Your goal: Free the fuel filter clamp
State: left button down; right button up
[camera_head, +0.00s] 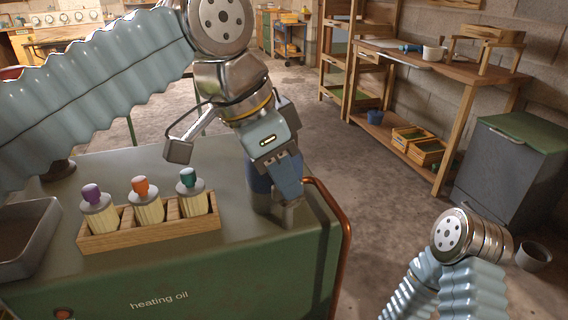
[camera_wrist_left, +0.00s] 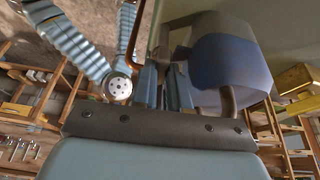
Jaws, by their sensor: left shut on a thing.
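The fuel filter (camera_head: 260,186), a blue and grey cylinder, stands at the right end of the green heating oil cabinet's top, partly behind my left gripper. It shows large in the left wrist view (camera_wrist_left: 235,62), just right of the fingers. My left gripper (camera_head: 289,198) points down beside the filter, its fingers shut on a small part there, which looks to be the fuel filter clamp. The clamp itself is mostly hidden by the fingers. The fingers also show in the left wrist view (camera_wrist_left: 164,85). My right arm shows at the lower right, but its gripper is out of view.
A wooden rack (camera_head: 150,222) with several capped bottles stands left of the filter. A grey tray (camera_head: 28,240) lies at the far left. A copper pipe (camera_head: 343,225) bends down the cabinet's right edge. The floor to the right is open before a shelf and a grey bin (camera_head: 510,165).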

pick_arm(q)
jog(key=shift+m, duration=0.6)
jog(key=c, duration=1.4)
grip_release()
jog(key=p+v, duration=0.1)
jog(key=v, duration=1.2)
jog(key=shift+w+a+r, duration=0.2)
jog(key=shift+a+r, duration=0.05)
jog(key=shift+r, duration=0.1)
